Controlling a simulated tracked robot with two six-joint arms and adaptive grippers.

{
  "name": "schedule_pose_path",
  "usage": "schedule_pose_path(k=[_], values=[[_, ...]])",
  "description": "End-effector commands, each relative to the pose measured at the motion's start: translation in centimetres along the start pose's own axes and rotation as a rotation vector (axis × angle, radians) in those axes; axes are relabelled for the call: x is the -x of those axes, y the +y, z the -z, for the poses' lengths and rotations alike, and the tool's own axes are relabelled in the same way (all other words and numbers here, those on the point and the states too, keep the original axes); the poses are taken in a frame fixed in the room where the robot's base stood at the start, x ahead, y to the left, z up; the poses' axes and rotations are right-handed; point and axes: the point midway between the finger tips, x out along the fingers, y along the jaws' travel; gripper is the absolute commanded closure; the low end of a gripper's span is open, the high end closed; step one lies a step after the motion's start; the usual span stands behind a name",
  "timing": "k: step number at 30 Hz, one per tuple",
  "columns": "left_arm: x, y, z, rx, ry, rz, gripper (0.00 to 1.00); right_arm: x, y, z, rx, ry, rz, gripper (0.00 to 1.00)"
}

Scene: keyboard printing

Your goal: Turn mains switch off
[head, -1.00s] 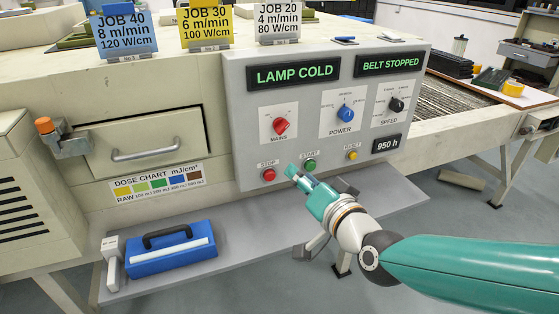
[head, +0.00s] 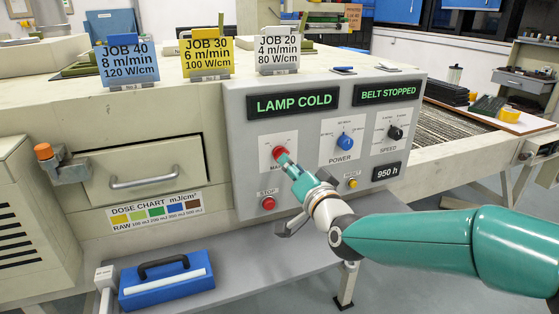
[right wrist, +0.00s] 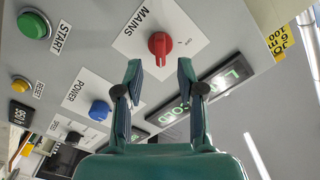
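The red mains switch (head: 278,152) is a rotary knob on a white plate at the left of the grey control panel. It also shows in the right wrist view (right wrist: 159,44), just ahead of the fingertips. My right gripper (head: 286,163) is in front of the knob, close to it, and hides part of the plate. In the right wrist view its two fingers (right wrist: 159,72) stand apart with nothing between them, with a clear gap. Whether a fingertip touches the knob cannot be told. My left gripper is not in view.
The blue power knob (head: 345,142) and black speed knob (head: 395,132) sit to the right. The red stop button (head: 268,203) and yellow reset button (head: 352,184) are below; the green start button (right wrist: 34,26) shows in the wrist view. Displays read LAMP COLD (head: 294,102) and BELT STOPPED (head: 388,93).

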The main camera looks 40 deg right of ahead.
Motion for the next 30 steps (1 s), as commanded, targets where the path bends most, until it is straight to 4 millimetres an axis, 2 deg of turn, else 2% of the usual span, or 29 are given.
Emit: schedule_pose_path(k=[3,9,19,20,24,27,30], values=[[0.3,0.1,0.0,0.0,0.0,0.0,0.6,-2.1,0.0,0.0,0.0,-0.002,-0.001,0.61],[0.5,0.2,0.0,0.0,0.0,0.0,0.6,-4.0,-0.1,-0.1,0.0,-0.002,0.001,0.61],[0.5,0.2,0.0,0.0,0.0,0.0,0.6,-4.3,-0.1,-0.1,0.0,-0.002,0.002,0.61],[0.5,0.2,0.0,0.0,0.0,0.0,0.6,-4.3,-0.1,-0.1,0.0,-0.002,0.001,0.63],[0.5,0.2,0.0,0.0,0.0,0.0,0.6,-4.3,-0.1,-0.1,0.0,-0.002,0.002,0.86],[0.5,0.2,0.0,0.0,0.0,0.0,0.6,-4.3,-0.1,-0.1,0.0,-0.002,0.001,1.0],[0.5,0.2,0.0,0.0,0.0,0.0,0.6,-4.3,-0.1,-0.1,0.0,-0.002,0.001,1.0]])
